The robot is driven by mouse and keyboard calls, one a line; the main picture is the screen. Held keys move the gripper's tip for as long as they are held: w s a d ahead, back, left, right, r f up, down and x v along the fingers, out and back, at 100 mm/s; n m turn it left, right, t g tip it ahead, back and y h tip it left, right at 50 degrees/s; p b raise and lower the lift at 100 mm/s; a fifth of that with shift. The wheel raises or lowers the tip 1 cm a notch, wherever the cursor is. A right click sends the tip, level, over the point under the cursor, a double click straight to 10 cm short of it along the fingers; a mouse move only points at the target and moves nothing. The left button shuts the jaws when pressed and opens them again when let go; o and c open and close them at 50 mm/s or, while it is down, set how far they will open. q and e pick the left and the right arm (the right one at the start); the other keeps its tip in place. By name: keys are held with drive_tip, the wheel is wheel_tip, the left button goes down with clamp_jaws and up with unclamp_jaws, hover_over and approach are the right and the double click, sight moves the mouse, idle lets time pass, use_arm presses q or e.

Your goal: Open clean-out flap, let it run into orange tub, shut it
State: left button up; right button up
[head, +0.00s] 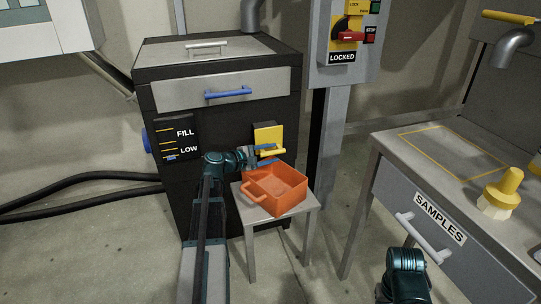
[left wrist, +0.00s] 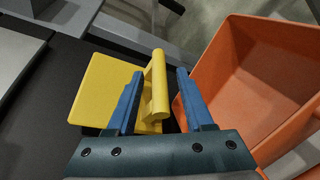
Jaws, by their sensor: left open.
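The yellow clean-out flap (head: 268,135) is low on the front of the black cabinet and looks shut. Its yellow bar handle (head: 273,151) sticks out from it. My left gripper (head: 268,155) is at the handle. In the left wrist view the handle (left wrist: 156,90) lies between the two blue fingers (left wrist: 158,78), which are open with gaps beside it. The orange tub (head: 275,207) stands on a small grey stand (head: 250,220) below the flap. Its wall (left wrist: 245,80) is close to the right finger. My right arm shows at the lower right, its gripper out of frame.
The black cabinet (head: 215,200) has a top drawer with a blue handle (head: 228,94) and a FILL/LOW gauge (head: 177,139). A LOCKED switch box (head: 343,45) is behind. A SAMPLES bench (head: 385,190) stands right, with a yellow-topped container (head: 502,190). Black hoses (head: 80,193) lie left.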

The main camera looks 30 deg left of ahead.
use_arm(q)
clamp_jaws()
idle(0.3)
idle(1.2)
